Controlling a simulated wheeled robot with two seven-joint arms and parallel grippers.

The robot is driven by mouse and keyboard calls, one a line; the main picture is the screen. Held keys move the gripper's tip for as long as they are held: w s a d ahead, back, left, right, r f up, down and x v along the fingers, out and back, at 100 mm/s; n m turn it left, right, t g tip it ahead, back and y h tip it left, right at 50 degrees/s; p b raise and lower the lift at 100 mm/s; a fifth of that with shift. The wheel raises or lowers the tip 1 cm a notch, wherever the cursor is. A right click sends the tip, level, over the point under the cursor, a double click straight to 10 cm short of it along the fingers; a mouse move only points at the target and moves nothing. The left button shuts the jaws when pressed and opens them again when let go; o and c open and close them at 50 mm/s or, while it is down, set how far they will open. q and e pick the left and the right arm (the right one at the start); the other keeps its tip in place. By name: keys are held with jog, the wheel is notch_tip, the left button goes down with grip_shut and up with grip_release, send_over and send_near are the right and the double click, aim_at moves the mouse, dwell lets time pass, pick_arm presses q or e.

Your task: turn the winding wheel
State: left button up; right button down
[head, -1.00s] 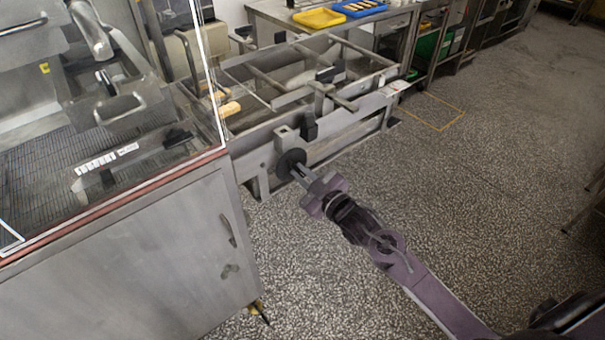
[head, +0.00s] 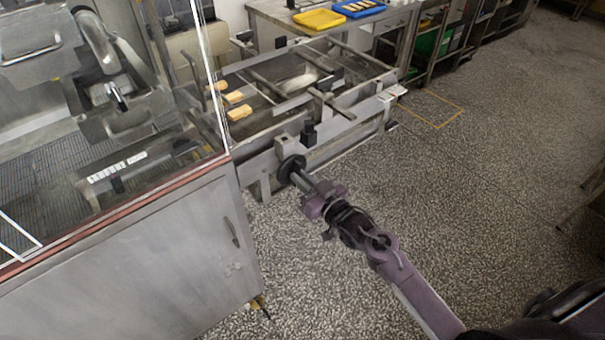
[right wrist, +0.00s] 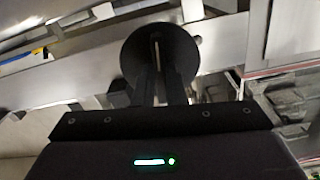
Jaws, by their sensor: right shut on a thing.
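The winding wheel (head: 291,165) is a small dark disc on the near side of the metal conveyor frame, beside the enclosed machine. In the right wrist view the wheel (right wrist: 160,52) is a round black disc straight ahead, with the fingers reaching to it. My right gripper (head: 298,177) is shut on the wheel; its fingertips meet the middle of the disc, and the exact grip is partly hidden. My left gripper is not in view.
The steel enclosed machine (head: 130,260) with a clear guard stands at the left. Several golden bars (head: 236,97) lie on the conveyor frame (head: 350,122). A yellow tray (head: 319,19) and a blue tray (head: 360,8) sit on the back table.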

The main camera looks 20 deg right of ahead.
jog(key=m+p, duration=0.5)
jog(key=m, duration=0.5)
jog(key=shift+m, duration=0.3)
dwell(0.4)
jog(key=c, duration=1.5)
grip_release()
jog(key=shift+b+v, duration=0.35)
jog(key=shift+v, duration=3.55)
